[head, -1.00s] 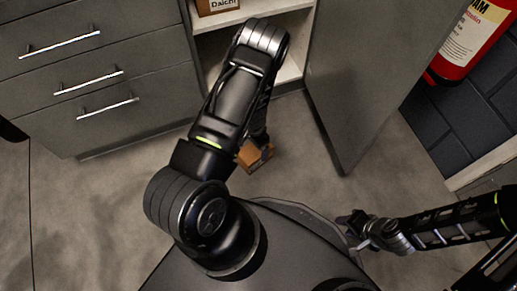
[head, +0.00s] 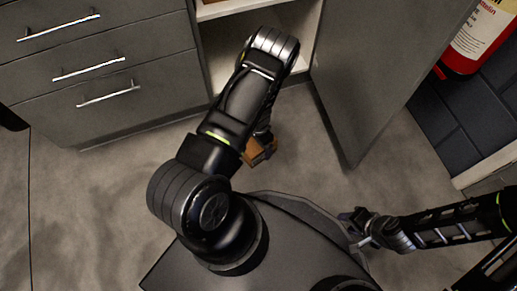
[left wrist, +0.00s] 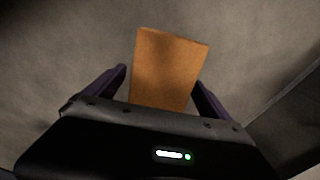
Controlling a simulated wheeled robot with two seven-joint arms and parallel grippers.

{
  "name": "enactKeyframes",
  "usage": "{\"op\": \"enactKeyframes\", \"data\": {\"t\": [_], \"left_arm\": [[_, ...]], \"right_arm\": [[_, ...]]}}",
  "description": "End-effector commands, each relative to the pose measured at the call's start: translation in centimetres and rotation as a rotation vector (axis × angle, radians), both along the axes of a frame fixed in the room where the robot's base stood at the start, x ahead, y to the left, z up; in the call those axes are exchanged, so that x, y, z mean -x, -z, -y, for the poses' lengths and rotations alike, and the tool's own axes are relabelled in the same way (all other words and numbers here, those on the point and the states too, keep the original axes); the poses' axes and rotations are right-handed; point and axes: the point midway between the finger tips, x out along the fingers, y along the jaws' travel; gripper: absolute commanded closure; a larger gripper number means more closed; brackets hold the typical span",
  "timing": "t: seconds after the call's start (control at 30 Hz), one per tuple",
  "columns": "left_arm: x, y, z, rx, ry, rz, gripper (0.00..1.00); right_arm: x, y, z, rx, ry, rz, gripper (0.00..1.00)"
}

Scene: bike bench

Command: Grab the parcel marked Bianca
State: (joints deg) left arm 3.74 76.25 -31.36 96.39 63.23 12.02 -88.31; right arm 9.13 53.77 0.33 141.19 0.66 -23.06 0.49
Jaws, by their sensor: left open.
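A small orange-brown box (head: 262,149) shows in the head view below my left forearm, partly hidden by the arm. In the left wrist view the box (left wrist: 168,70) shows a plain face between the fingers, and I see no name on it. My left gripper (left wrist: 162,90) is open, with one dark finger on each side of the box. In the head view that gripper (head: 264,138) is mostly hidden behind the arm. I cannot tell whether the box rests on the floor. My right gripper (head: 357,229) is at the lower right, away from the box; its jaws are unclear.
An open grey cabinet with a pale shelf (head: 228,11) stands ahead; its door (head: 375,75) hangs open to the right. Grey drawers (head: 95,60) are at left. A red fire extinguisher (head: 473,45) is at upper right. Bare floor (head: 90,200) lies at left.

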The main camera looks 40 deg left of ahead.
Motion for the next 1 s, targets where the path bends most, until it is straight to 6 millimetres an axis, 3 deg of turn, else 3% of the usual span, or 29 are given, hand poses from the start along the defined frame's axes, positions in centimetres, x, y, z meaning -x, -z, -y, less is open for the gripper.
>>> {"op": "enactKeyframes", "data": {"t": [0.03,0.17,0.8,1.0], "left_arm": [[-0.1,1.3,0.0,-0.002,0.002,0.001,0.06],[-0.1,2.5,0.0,-0.001,0.002,0.0,0.06],[-0.1,2.5,0.0,-0.001,0.001,0.001,0.06],[-0.1,2.5,0.0,-0.001,0.001,0.001,0.23]], "right_arm": [[-0.1,1.0,0.0,0.0,0.001,0.002,0.64],[-0.2,1.4,0.0,0.0,0.002,0.004,0.64],[-0.2,1.2,0.0,-0.002,0.002,0.003,0.64],[-0.2,1.2,0.0,-0.002,0.002,0.003,0.64]]}}
